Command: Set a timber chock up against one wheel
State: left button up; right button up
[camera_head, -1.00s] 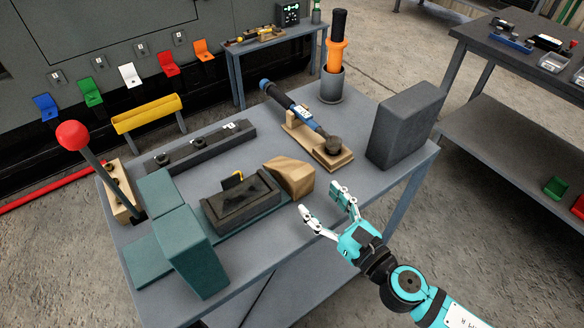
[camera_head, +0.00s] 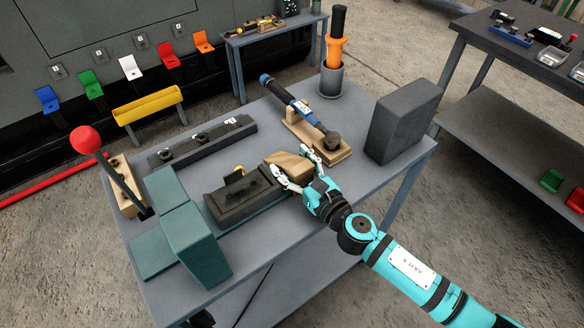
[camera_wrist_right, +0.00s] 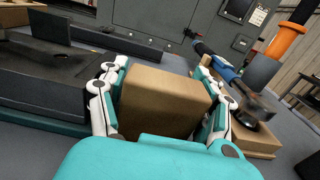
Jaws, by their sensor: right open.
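The timber chock (camera_head: 285,159), a light brown wooden block, lies on the table at the right end of a dark vise-like block (camera_head: 238,200). My right gripper (camera_head: 292,164) is around the chock, with one finger on each side. In the right wrist view the chock (camera_wrist_right: 163,98) fills the space between the two white-linked fingers, and small gaps seem to remain. The gripper is open. I cannot make out any wheel in these frames. My left gripper is not in view.
A wooden cradle (camera_head: 335,157) with a blue-handled tool (camera_head: 288,95) lies just behind the chock. A dark grey block (camera_head: 405,122) stands to the right. Teal blocks (camera_head: 197,245) and a red-knobbed lever (camera_head: 86,140) are at left. The table's right front is clear.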

jog(key=c, duration=1.2)
